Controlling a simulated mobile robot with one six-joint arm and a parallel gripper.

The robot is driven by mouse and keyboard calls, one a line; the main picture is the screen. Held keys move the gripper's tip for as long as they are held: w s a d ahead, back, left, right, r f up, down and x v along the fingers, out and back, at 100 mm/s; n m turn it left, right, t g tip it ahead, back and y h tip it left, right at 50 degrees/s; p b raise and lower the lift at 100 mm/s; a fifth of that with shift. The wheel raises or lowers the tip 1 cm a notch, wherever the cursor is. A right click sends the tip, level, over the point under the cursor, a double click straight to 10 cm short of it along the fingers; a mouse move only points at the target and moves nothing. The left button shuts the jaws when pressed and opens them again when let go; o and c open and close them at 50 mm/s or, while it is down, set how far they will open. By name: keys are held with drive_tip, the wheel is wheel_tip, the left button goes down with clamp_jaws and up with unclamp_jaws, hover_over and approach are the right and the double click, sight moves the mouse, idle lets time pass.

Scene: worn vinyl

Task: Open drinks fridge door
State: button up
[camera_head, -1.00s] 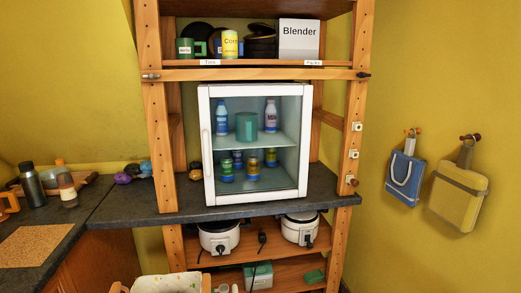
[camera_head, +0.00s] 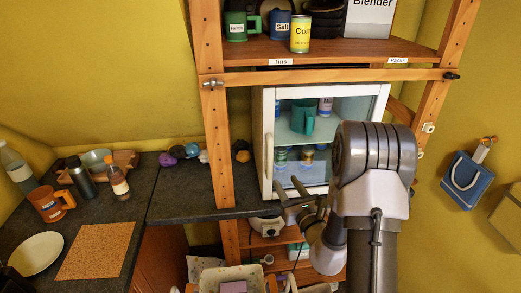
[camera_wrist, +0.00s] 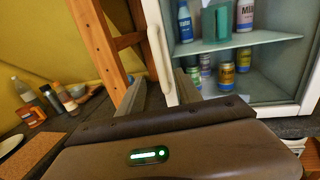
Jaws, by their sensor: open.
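The drinks fridge (camera_head: 325,91) is a white cabinet with a glass front, standing on the dark counter. Its door looks shut, with bottles, cans and a green mug showing through the glass. The white upright door handle (camera_head: 270,148) is on the left edge, and it also shows in the wrist view (camera_wrist: 157,50). My gripper (camera_head: 289,191) is open and empty, low in front of the fridge's left side. In the wrist view my gripper (camera_wrist: 160,90) has its fingers on either side of the handle's lower end in the picture; contact cannot be told. My arm hides the fridge's lower right.
A wooden post (camera_head: 213,110) stands just left of the fridge. A shelf (camera_head: 300,50) with mugs and tins is above. The counter to the left holds an orange mug (camera_head: 51,204), bottles and a cork mat (camera_head: 95,250). A blue bag (camera_head: 467,182) hangs at right.

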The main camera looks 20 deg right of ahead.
sight(271, 161)
drive_tip(key=w, duration=1.4)
drive_tip(key=shift+w+p, duration=0.1)
drive_tip(key=shift+p, duration=0.2)
drive_tip(key=shift+c, duration=0.2)
drive_tip(key=shift+a, duration=0.1)
clamp_jaws()
